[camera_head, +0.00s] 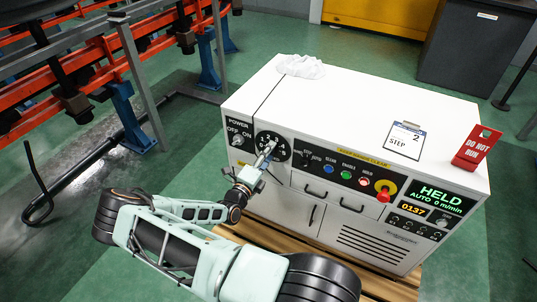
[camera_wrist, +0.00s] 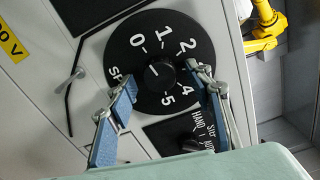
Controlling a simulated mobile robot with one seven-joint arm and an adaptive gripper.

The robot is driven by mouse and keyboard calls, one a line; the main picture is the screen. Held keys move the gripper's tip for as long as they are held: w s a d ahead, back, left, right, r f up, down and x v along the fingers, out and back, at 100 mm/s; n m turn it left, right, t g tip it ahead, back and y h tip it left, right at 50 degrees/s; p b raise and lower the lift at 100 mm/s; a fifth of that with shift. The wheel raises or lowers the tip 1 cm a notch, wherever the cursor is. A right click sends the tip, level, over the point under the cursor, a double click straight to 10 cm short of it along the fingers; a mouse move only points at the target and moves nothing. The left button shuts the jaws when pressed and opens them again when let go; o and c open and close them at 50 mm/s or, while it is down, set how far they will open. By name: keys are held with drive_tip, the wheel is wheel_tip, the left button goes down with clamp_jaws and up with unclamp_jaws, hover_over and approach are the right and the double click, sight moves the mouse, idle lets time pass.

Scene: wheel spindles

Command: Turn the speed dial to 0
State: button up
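The speed dial (camera_wrist: 135,60) is a round black plate with white numbers on the front of a white cabinet. It also shows in the head view (camera_head: 272,146), partly behind my gripper. Its black centre knob (camera_wrist: 160,74) carries a short light mark; I cannot tell for certain which number it points at. The 0 is at the upper left of the plate in the wrist view. My gripper (camera_wrist: 161,77) is open, its blue-padded fingers on either side of the knob with gaps showing. My gripper is in front of the dial in the head view (camera_head: 266,160).
The white cabinet (camera_head: 340,110) carries a POWER switch (camera_head: 238,140), coloured buttons, a red emergency stop (camera_head: 384,192) and a display (camera_head: 437,198) reading HELD, AUTO 0 m/min. A clipboard (camera_head: 406,140), a red DO NOT RUN sign (camera_head: 477,148) and a white cloth (camera_head: 301,66) are on top.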

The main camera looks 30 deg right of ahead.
drive_tip(key=v, duration=1.2)
idle(0.3)
